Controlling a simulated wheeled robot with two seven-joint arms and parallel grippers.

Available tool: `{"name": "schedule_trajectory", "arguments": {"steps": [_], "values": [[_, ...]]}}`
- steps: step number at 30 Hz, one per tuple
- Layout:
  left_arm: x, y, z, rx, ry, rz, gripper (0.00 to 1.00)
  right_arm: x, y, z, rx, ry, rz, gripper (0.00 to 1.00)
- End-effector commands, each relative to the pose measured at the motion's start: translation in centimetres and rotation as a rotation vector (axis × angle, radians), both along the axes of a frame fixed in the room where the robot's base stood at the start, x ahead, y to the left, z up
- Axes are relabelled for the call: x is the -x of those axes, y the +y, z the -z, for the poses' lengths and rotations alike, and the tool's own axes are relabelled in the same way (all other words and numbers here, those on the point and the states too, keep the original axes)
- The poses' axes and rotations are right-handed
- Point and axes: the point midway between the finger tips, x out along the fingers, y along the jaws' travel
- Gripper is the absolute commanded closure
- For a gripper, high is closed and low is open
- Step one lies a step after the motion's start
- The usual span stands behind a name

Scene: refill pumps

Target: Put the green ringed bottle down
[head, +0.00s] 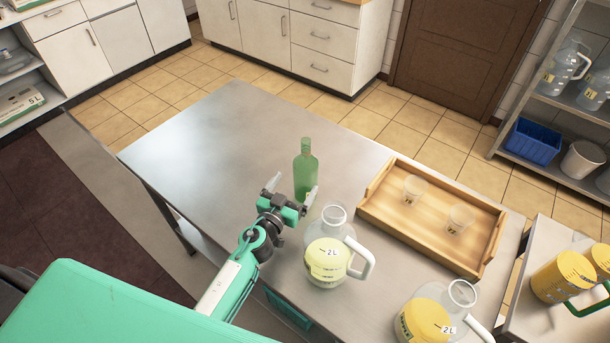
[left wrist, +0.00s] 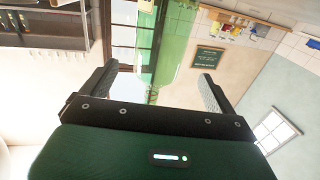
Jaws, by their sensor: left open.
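The green bottle (head: 305,172) stands upright on the grey metal table (head: 200,150), near its middle. Its base is partly hidden behind my left gripper, and I cannot make out a ring on it. My left gripper (head: 291,190) is open, on the near side of the bottle, with one finger left of it and the other in front of its lower right. In the left wrist view, the green see-through bottle (left wrist: 176,45) shows ahead, between the spread fingers of my left gripper (left wrist: 155,85). I cannot tell whether a finger touches it. My right gripper is not in view.
A glass jug with a yellow 2L band (head: 326,262) stands close right of my left gripper. Another 2L jug (head: 428,318) is at the front right. A wooden tray (head: 385,222) holds two clear cups. The table's far left is clear.

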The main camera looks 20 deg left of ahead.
Motion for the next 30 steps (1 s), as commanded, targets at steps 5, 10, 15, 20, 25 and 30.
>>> {"name": "schedule_trajectory", "arguments": {"steps": [5, 10, 15, 20, 25, 30], "values": [[-2.0, -0.3, -0.1, 0.000, -0.001, 0.000, 0.08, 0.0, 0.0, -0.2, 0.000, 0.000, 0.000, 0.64], [-2.8, -0.5, -0.1, -0.001, -0.001, 0.001, 0.08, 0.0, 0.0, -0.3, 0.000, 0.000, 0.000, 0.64], [-5.0, -0.9, -0.5, 0.000, -0.002, 0.001, 0.08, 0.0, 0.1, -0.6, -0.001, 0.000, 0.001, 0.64], [-6.9, -1.2, -0.4, 0.000, -0.002, 0.001, 0.08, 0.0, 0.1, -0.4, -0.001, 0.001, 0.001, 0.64], [-7.5, -1.3, -0.3, -0.001, 0.000, 0.001, 0.08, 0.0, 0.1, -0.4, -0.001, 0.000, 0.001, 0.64], [-7.4, -1.3, -0.3, -0.001, 0.000, 0.001, 0.08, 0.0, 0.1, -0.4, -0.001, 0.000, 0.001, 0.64]]}}
